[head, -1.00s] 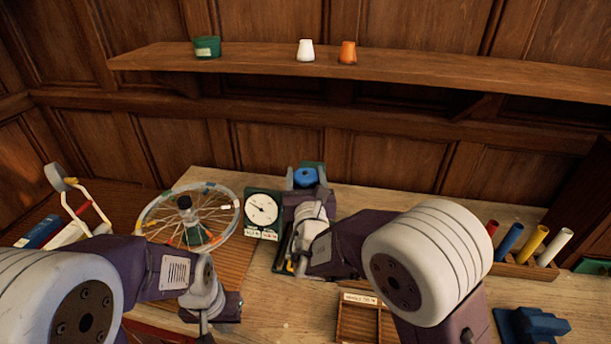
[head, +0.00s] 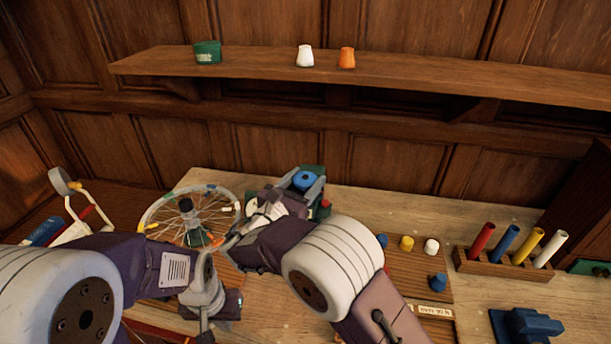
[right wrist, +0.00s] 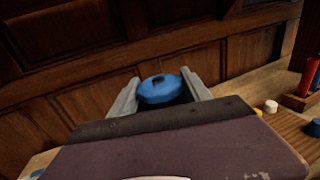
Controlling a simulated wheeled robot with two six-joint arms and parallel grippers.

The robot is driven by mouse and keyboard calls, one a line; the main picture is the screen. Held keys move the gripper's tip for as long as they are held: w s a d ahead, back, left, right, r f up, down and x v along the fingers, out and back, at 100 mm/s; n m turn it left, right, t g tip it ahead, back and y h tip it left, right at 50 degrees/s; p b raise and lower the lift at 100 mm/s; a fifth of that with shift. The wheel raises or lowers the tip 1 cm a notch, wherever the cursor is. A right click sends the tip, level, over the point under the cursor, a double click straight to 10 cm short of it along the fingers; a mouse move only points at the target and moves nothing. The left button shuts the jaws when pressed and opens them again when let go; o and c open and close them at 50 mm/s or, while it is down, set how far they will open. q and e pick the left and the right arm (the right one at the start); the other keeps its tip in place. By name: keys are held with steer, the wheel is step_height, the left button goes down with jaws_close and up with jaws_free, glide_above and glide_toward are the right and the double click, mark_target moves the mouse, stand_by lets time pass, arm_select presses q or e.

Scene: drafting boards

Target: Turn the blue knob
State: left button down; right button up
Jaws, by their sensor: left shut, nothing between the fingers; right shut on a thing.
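The blue knob (head: 304,180) sits on a dark green base (head: 317,170) at the back of the bench. My right gripper (head: 306,184) has its grey fingers on either side of the knob and is shut on it. In the right wrist view the knob (right wrist: 160,90) lies between the two fingers (right wrist: 163,97), with a dark mark on its top. My left gripper (head: 222,308) is low at the front left, away from the knob. It is shut and empty; its fingertips are hard to make out.
A spoked wheel (head: 157,226) stands left of my right arm. A wooden board (head: 405,268) with blue, yellow and white pieces lies to the right. A rack (head: 508,268) of coloured tubes and a blue block (head: 527,324) are further right. A shelf (head: 430,79) runs above.

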steer(key=shift+r+m+g+h+p, duration=0.1)
steer(key=shift+m+g+h+p, duration=0.25)
steer(key=shift+m+g+h, duration=0.35)
steer(key=o, duration=1.4)
steer(key=shift+c, duration=0.2)
